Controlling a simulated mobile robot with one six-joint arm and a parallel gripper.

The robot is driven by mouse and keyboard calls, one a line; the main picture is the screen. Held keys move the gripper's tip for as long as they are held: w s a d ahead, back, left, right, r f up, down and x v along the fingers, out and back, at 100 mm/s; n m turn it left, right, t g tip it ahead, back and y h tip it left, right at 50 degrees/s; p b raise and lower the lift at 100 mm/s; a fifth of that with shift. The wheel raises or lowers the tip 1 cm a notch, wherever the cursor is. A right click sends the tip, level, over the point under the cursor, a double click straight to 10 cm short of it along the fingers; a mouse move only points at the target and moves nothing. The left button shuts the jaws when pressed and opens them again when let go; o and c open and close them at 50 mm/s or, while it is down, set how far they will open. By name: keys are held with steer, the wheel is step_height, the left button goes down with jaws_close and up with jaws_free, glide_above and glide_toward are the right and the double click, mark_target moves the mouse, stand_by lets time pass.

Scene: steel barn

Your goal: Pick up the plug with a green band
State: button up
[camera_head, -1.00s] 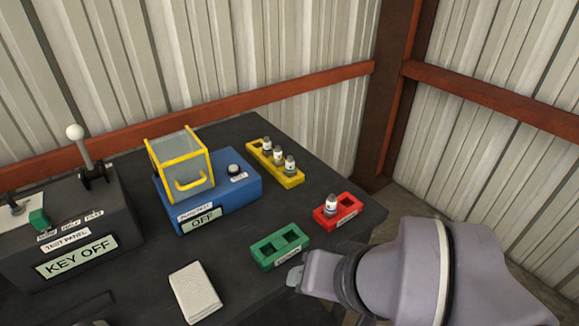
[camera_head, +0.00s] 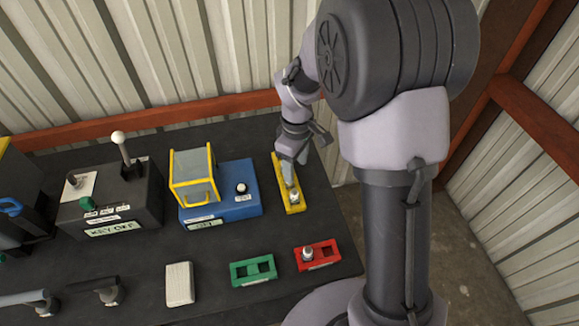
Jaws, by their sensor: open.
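The yellow rack (camera_head: 292,208) stands right of the blue box. A grey-and-white plug (camera_head: 294,195) shows at its near end. My gripper (camera_head: 288,172) is open over the rack's middle and far part and hides what stands there. Another plug (camera_head: 307,254) stands upright in the left slot of the red rack (camera_head: 333,250); its right slot looks empty. The green rack (camera_head: 254,281) beside it has two empty slots. The plugs are too small to tell any green band. I cannot tell whether my fingers are around or touching a plug.
A blue box (camera_head: 245,206) with a yellow-framed clear cover (camera_head: 192,178) stands left of the yellow rack. Further left is a dark test panel (camera_head: 135,210) with a white-knobbed lever. A pale pad (camera_head: 180,284) lies in front. The corrugated wall is close behind the table.

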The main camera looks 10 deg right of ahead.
mark_target(294, 190)
step_height(294, 190, down, 10)
steer(key=shift+a+r+b, duration=0.1)
steer(key=shift+r+b, duration=0.05)
steer(key=shift+b, duration=0.9)
steer(key=f, duration=0.1)
steer(key=f+b, duration=0.1)
steer(key=f, duration=0.3)
steer(key=shift+w+f+b, duration=0.1)
steer(key=shift+w+b, duration=0.15)
steer(key=shift+b, duration=0.05)
jaws_close()
